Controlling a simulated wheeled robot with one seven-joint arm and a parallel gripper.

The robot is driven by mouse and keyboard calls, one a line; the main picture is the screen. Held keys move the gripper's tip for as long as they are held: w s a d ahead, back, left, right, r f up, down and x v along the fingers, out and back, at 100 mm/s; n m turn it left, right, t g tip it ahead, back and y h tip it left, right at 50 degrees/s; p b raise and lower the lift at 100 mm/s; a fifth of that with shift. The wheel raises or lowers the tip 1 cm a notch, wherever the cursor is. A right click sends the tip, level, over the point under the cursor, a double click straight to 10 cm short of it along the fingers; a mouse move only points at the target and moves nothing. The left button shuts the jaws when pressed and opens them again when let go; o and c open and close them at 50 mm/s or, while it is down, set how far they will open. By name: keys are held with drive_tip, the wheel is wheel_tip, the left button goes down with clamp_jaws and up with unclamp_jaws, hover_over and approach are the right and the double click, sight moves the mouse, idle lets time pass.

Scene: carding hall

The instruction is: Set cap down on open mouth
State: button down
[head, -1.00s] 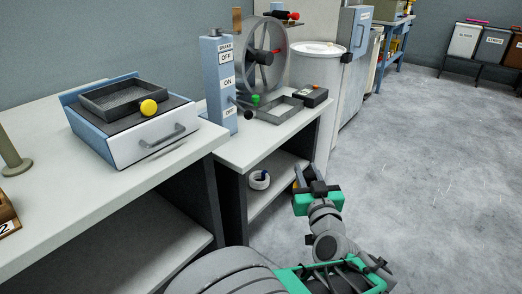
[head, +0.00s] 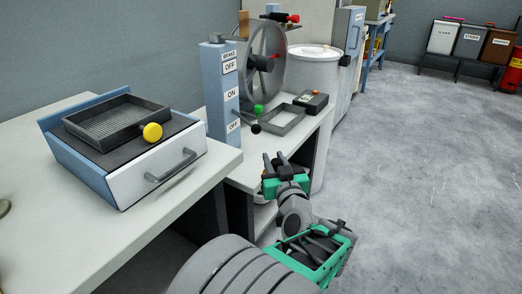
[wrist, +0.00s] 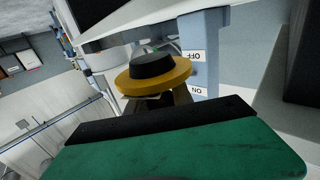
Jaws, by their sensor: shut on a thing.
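My gripper (head: 281,162) is in front of the lower bench, near its front edge in the picture. In the wrist view it is shut on a cap (wrist: 153,78), a wide yellow-orange disc with a black raised top. The cap sits level across the fingertips, with the jaws partly hidden beneath it. In the head view I cannot make out the cap clearly at the fingers. I cannot identify an open mouth for certain in either view now. The bench's lower shelf is largely hidden behind my arm.
A blue switch post (head: 220,95) and a spoked wheel (head: 262,70) stand on the lower bench (head: 255,168). A grey frame (head: 281,120) lies beside a dark box (head: 311,102). A drawer unit (head: 150,165) bears a black tray (head: 118,119). A white drum (head: 314,75) stands behind.

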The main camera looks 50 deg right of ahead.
drive_tip(key=x, duration=1.3)
drive_tip(key=shift+s+b, duration=0.1)
drive_tip(key=shift+b, duration=0.25)
drive_tip(key=shift+d+f, duration=0.1)
drive_tip(key=shift+f, duration=0.15)
drive_tip(key=shift+f+b, duration=0.7)
drive_tip(key=shift+f, duration=0.8)
drive_tip(key=shift+f, duration=0.15)
drive_tip(key=c, duration=1.1)
unclamp_jaws()
